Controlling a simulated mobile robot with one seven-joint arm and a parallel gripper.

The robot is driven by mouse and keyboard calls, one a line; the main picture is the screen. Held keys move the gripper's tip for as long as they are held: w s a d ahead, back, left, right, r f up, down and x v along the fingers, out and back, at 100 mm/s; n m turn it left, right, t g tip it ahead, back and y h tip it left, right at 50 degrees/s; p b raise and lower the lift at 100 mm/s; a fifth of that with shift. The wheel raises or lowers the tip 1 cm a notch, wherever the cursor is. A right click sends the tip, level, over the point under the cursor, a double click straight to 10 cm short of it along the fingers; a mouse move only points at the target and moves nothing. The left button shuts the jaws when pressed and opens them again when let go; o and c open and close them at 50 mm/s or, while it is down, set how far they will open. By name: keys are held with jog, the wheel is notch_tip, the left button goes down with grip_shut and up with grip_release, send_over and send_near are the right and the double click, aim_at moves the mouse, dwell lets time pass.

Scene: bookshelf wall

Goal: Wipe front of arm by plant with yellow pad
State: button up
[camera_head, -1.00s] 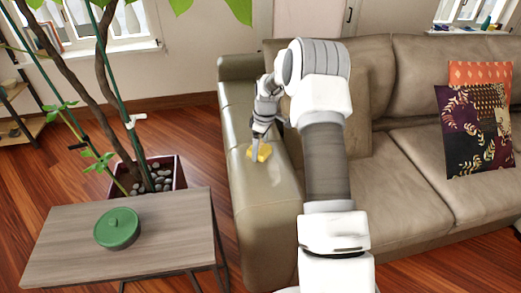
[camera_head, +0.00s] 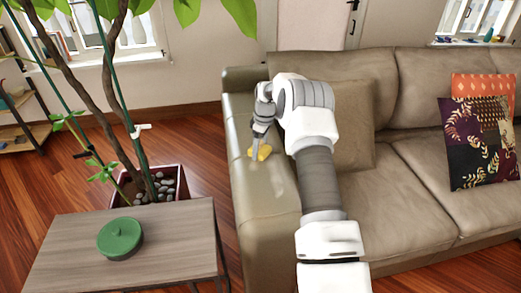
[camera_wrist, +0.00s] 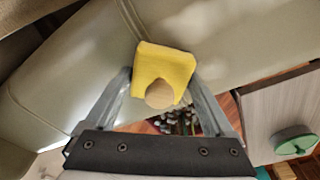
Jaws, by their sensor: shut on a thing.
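My gripper (camera_head: 258,150) is shut on the yellow pad (camera_head: 262,153), over the top of the sofa arm (camera_head: 262,200) beside the plant. In the wrist view the pad (camera_wrist: 164,68) sits between my two fingers, with a round tan knob (camera_wrist: 159,94) on it. The pad appears to be at the sofa arm's surface; I cannot tell if it touches. The plant (camera_head: 115,75) stands left of the sofa arm in a pot of stones (camera_head: 165,184). A pale patch shows on the arm's top, nearer than the pad.
A grey wood side table (camera_head: 75,240) with a green lidded pot (camera_head: 120,238) stands left of the sofa arm's near end. Sofa cushions and a patterned pillow (camera_head: 480,140) lie to the right. Wood floor shows between table and sofa.

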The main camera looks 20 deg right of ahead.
aim_at(277, 200)
jog(key=shift+s+d, duration=0.25)
jog(key=shift+d, duration=0.6)
jog(key=shift+s+a+f, duration=0.1)
jog(key=shift+s+a, duration=0.15)
jog(key=shift+s, duration=1)
jog(key=shift+s+a+r, duration=0.1)
jog(key=shift+s+a, duration=0.2)
jog(key=shift+s, duration=0.9)
jog(key=shift+s+a+f, duration=0.1)
jog(key=shift+s+a, duration=0.15)
jog(key=shift+s, duration=1)
jog(key=shift+s+a, duration=0.2)
jog(key=shift+s, duration=0.7)
jog(key=shift+s+a, duration=0.15)
jog(key=shift+s, duration=0.7)
jog(key=shift+s+a, duration=0.2)
jog(key=shift+s, duration=0.8)
jog(key=shift+s+a, duration=0.2)
jog(key=shift+s, duration=0.8)
jog(key=shift+s+a+r, duration=0.1)
jog(key=shift+s+a, duration=0.15)
jog(key=shift+s, duration=0.9)
jog(key=shift+s+a+r, duration=0.1)
jog(key=shift+s+a, duration=0.1)
jog(key=shift+s, duration=0.95)
jog(key=shift+s+a, duration=0.25)
jog(key=shift+s, duration=0.9)
jog(key=shift+r, duration=0.1)
jog(key=shift+r+p, duration=2.65)
jog(key=shift+r, duration=0.25)
